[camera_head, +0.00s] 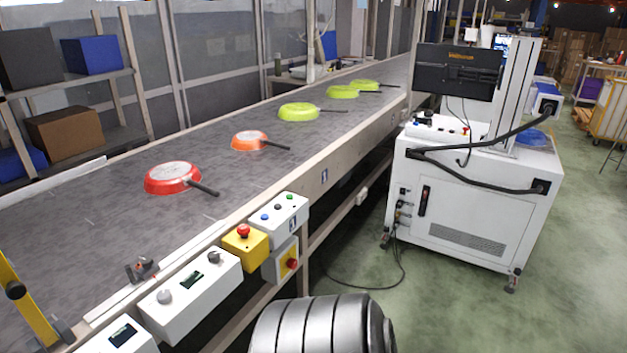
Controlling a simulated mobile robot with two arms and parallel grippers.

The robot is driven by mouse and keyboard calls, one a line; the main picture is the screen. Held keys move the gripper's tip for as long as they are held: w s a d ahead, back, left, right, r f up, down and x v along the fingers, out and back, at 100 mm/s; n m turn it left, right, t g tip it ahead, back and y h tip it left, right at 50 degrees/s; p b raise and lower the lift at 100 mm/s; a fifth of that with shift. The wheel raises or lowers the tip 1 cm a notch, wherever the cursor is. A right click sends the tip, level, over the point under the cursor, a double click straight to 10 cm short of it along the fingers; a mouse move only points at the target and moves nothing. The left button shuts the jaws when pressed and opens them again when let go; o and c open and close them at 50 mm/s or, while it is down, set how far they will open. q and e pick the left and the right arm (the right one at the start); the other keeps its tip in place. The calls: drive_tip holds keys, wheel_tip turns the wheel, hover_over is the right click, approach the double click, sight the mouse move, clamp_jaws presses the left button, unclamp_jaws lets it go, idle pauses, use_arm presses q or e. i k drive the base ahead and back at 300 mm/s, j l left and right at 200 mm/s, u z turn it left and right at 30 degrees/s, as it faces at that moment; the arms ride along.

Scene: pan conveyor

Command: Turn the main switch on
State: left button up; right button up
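A small grey box with a yellow plate and a red rotary knob (292,264) hangs on the near side of the conveyor frame; it looks like the main switch. Its knob position is too small to read. Just left of it is a yellow box (246,247) with a red mushroom button (243,231) on top. Above and behind it is a white button box (279,219) with blue, black and green buttons. Neither of my grippers shows. A ribbed grey part, likely my own arm, rises at the bottom middle, below the switch boxes.
The conveyor belt (110,228) carries upturned red, orange and green pans. White control boxes with knobs (190,292) line its near edge. A white machine cabinet (465,205) stands at right, with a black cable on the floor. Green floor (440,310) is clear between.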

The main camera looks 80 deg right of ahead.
sight(292, 263)
drive_tip(key=z, duration=2.4)
